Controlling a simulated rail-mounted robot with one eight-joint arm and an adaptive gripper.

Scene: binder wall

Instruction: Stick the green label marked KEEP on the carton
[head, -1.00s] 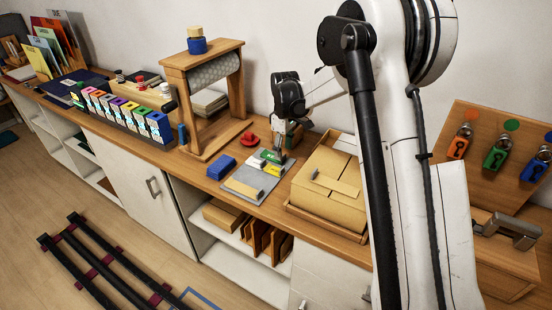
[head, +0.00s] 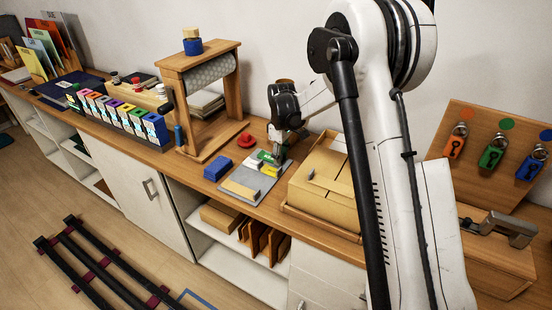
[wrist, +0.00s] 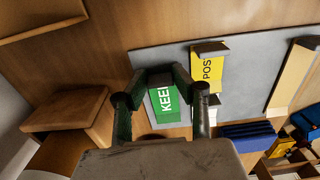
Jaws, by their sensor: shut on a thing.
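The green label with KEEP lettering (wrist: 166,105) lies at the grey board in the wrist view, partly covered by my fingers. It also shows as a small green patch in the head view (head: 264,157). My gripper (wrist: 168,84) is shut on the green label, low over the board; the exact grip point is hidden. The carton (head: 325,182) is a closed tan box in a shallow wooden tray, right of my gripper in the head view. A yellow label reading POS (wrist: 208,72) lies beside the green one.
The grey board (head: 273,182) also carries a tan piece (head: 240,190). A blue block (head: 219,168) and a red round object (head: 246,140) stand nearby. A wooden paper-roll stand (head: 204,100) rises to the left. A padlock board (head: 495,150) stands at right.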

